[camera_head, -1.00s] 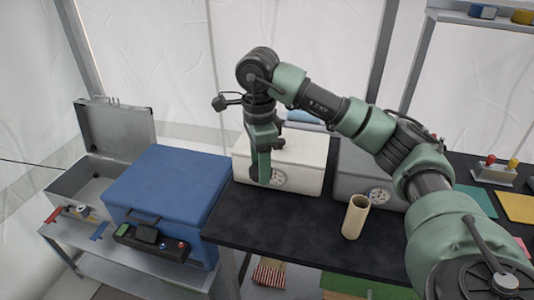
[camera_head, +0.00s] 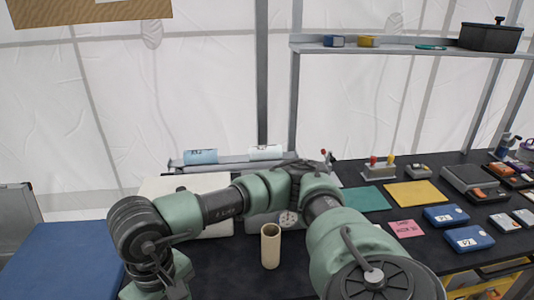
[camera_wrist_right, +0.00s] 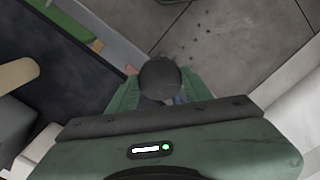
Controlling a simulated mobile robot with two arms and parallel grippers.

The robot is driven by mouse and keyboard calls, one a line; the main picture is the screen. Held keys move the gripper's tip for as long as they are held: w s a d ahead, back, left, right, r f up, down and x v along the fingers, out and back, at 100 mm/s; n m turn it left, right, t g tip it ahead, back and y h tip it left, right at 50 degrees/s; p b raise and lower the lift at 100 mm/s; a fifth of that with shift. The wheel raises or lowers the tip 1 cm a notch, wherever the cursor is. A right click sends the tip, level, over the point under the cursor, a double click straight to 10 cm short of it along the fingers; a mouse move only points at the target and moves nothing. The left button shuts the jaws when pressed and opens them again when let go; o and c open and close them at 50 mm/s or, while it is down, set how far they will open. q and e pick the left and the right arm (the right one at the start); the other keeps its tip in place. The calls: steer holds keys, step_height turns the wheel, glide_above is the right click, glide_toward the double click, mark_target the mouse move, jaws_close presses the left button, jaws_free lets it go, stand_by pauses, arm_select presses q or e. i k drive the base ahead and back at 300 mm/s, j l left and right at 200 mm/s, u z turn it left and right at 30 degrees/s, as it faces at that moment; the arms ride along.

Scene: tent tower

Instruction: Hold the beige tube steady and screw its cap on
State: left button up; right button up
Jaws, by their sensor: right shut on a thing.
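The beige tube (camera_head: 270,246) stands upright and open-topped on the black table, with nothing gripping it. Part of it also shows at the left edge of the right wrist view (camera_wrist_right: 17,74). My right gripper (camera_wrist_right: 160,88) is shut on a dark grey round thing (camera_wrist_right: 160,76), which looks like the cap. In that view the gripper is over the floor, beyond the table edge and apart from the tube. In the head view my right arm reaches across to the lower left; the fingertips and the held cap are out of frame. My left gripper is in neither view.
The blue box (camera_head: 62,262) stands at the lower left. A white case (camera_head: 165,186) is behind my right arm. Coloured mats (camera_head: 412,194) and blue devices (camera_head: 446,215) lie to the right. Black table (camera_head: 243,268) is bare around the tube.

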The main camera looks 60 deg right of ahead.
mark_target(270, 233)
steer(key=k+l+z, duration=0.15)
steer(key=z, duration=0.2)
steer(key=k+l+z, duration=0.1)
steer(key=z, duration=0.25)
steer(key=l+z, duration=0.35)
